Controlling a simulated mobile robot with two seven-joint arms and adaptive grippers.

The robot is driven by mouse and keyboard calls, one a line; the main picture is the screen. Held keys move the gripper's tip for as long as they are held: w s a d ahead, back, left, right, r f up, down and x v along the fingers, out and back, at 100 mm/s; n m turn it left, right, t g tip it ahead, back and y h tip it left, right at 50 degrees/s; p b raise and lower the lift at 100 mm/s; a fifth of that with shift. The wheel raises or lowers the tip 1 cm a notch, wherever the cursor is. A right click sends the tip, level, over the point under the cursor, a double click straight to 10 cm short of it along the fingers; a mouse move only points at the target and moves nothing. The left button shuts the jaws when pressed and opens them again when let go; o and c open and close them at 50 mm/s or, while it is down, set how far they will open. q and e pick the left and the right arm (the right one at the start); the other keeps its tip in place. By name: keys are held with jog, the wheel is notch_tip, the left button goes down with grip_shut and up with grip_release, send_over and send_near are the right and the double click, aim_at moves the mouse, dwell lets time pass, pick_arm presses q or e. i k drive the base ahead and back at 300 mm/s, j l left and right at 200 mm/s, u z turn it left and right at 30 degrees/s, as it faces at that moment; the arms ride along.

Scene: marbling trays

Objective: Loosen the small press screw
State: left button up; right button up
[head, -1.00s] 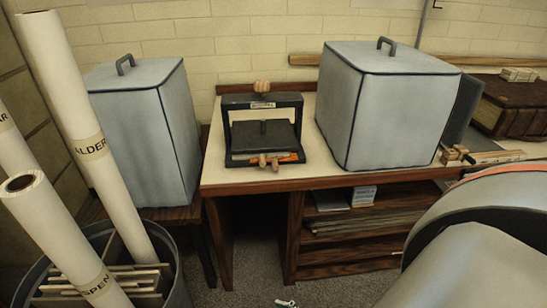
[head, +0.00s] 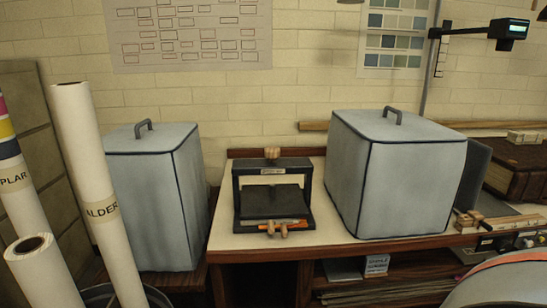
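The small press (head: 273,195) stands on the pale bench top between two grey covered boxes. It has a black upright frame with a flat dark plate inside it. A wooden knob (head: 272,153) sits at the top middle of the frame, apparently the press screw's handle. Its thread is too small to make out. Short wooden pieces (head: 270,229) and an orange strip lie at the front edge of the press. Neither of my grippers is in view, and nothing of mine touches the press.
A grey covered box (head: 160,205) stands left of the press and another (head: 392,180) close on its right. Tall paper rolls (head: 97,180) stand at the left. A thick brown book (head: 522,168) and small wooden tools (head: 490,220) are at the right.

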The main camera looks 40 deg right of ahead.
aim_at(271, 153)
jog(key=l+z, duration=0.1)
jog(key=z, duration=0.3)
jog(key=l+z, duration=0.1)
jog(key=z, duration=0.25)
jog(key=i+l+z, duration=0.1)
jog(key=z, duration=0.3)
jog(key=l+z, duration=0.1)
jog(key=z, duration=0.3)
jog(key=i+j, duration=0.05)
